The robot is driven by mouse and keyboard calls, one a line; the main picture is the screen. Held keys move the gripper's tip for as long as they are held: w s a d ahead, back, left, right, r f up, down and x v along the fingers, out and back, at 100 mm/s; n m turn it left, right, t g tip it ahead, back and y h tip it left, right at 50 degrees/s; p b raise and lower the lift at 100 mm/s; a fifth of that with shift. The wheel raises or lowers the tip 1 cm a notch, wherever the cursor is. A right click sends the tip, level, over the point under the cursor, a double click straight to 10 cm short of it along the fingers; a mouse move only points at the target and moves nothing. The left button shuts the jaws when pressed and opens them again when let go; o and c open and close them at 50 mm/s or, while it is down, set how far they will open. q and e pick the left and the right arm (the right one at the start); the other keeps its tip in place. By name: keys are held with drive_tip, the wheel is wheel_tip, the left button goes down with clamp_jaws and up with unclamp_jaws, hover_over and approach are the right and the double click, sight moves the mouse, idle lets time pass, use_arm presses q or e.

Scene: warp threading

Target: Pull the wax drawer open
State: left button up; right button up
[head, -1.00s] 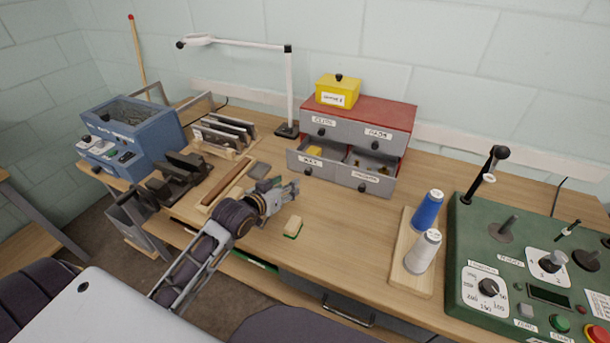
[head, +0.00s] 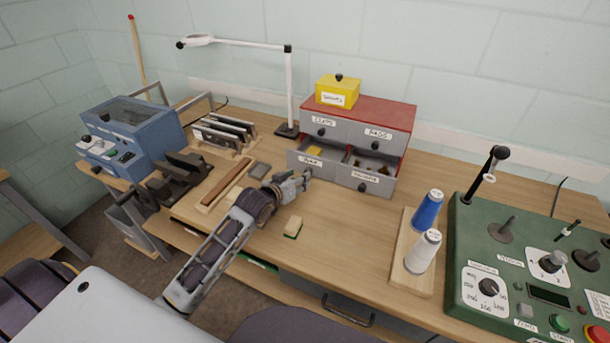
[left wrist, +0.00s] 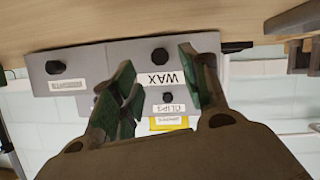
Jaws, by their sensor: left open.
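The wax drawer (head: 299,157) is the lower left drawer of a grey cabinet with a red top (head: 370,108). It stands partly out, with a yellow block (head: 314,151) inside. Its front and WAX label show upside down in the left wrist view (left wrist: 142,79). In the head view the left gripper (head: 303,180) is just in front of the drawer front. It is open; contact with the knob cannot be told. My right gripper is not in view.
The lower right drawer (head: 370,182) also stands partly out. A yellow box (head: 338,91) sits on the cabinet. A lamp (head: 290,90) stands to its left. A sponge-like block (head: 293,227) lies in front, and thread cones (head: 428,210) stand at the right.

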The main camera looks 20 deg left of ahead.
use_arm(q)
drive_tip(key=shift+x, duration=3)
clamp_jaws()
